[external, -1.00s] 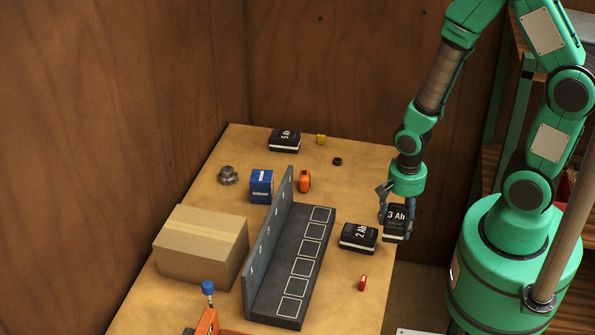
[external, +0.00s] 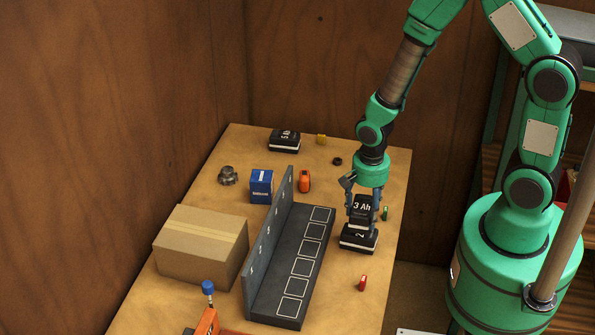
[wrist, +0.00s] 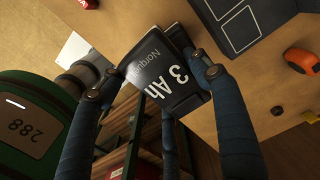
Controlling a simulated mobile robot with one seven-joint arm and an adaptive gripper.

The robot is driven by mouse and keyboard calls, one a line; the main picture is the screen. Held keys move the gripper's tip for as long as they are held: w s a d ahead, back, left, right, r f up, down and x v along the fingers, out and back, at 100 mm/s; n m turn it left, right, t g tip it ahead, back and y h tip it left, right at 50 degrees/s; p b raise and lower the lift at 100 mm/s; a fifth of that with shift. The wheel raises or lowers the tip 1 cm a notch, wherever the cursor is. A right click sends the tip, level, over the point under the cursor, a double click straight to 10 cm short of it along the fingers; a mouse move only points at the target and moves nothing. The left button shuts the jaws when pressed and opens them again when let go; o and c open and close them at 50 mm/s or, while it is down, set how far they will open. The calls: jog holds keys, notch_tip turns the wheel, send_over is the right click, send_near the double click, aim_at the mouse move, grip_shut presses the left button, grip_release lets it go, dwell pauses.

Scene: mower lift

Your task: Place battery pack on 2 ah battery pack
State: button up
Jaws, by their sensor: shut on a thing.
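My gripper (external: 364,205) is shut on the dark battery pack marked 3 Ah (external: 362,208), which also shows between the fingers in the wrist view (wrist: 165,80). The 2 Ah battery pack (external: 357,240) lies on the table, black on top with a pale band near its base. The 3 Ah pack is directly above the 2 Ah pack in the external view and covers part of its label. I cannot tell whether the two packs touch. In the wrist view the 2 Ah pack is hidden.
A grey rack with outlined squares (external: 302,262) stands left of the packs. A red item (external: 362,284) lies in front and a green one (external: 385,213) to the right. A 5 Ah pack (external: 284,141), blue box (external: 261,187), orange item (external: 304,181) and carton (external: 190,255) are farther off.

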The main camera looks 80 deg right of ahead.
aim_at(367, 206)
jog(key=shift+f, duration=0.1)
jog(key=shift+f, duration=1.65)
jog(key=shift+f, duration=0.1)
jog(key=o, duration=1.6)
notch_tip(367, 206, up, 12)
jog(key=shift+r, duration=0.1)
